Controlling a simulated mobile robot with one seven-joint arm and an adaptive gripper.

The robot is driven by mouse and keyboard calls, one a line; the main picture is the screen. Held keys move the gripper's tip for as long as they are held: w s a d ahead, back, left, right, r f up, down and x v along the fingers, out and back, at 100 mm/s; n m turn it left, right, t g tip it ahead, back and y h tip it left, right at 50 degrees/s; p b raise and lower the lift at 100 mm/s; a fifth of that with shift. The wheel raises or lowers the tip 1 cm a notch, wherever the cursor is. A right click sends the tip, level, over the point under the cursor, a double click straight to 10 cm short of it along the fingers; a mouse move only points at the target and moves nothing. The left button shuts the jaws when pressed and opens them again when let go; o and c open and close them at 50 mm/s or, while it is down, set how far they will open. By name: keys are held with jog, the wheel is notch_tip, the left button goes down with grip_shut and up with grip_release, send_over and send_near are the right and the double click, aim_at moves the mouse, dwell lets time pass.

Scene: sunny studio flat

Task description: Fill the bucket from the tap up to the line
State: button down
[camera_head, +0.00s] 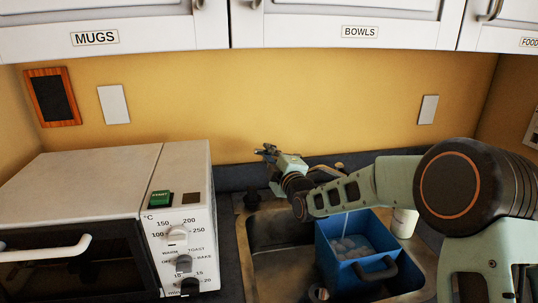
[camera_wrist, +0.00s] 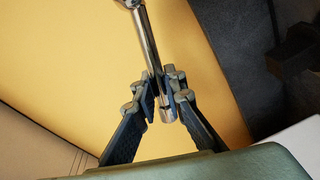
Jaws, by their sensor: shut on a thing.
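The blue bucket (camera_head: 327,254) stands upright in the sink, its dark handle (camera_head: 375,269) at the front. A thin stream of water (camera_head: 347,226) falls into it, and pale, bubbly water (camera_head: 350,247) shows inside. I cannot make out the fill line. My gripper (camera_head: 268,152) is behind the sink, up against the yellow wall. In the wrist view my gripper (camera_wrist: 166,100) is shut on a shiny metal rod (camera_wrist: 148,42), which looks like the tap lever. The tap's spout is mostly hidden behind my arm in the head view.
The metal sink (camera_head: 264,232) has bare room left of the bucket. A white toaster oven (camera_head: 85,180) stands on the counter at the left. A white container (camera_head: 404,222) stands right of the bucket, partly under my arm. Labelled wall cupboards (camera_head: 115,25) hang above.

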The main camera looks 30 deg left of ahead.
jog(key=shift+s+a+f+n+b, duration=0.1)
jog(key=shift+f+n+b, duration=0.45)
jog(key=shift+b, duration=0.5)
jog(key=c, duration=2)
grip_release()
jog(key=shift+o, duration=0.2)
jog(key=shift+r, duration=0.1)
jog(key=v, duration=1.2)
jog(key=shift+r, duration=0.1)
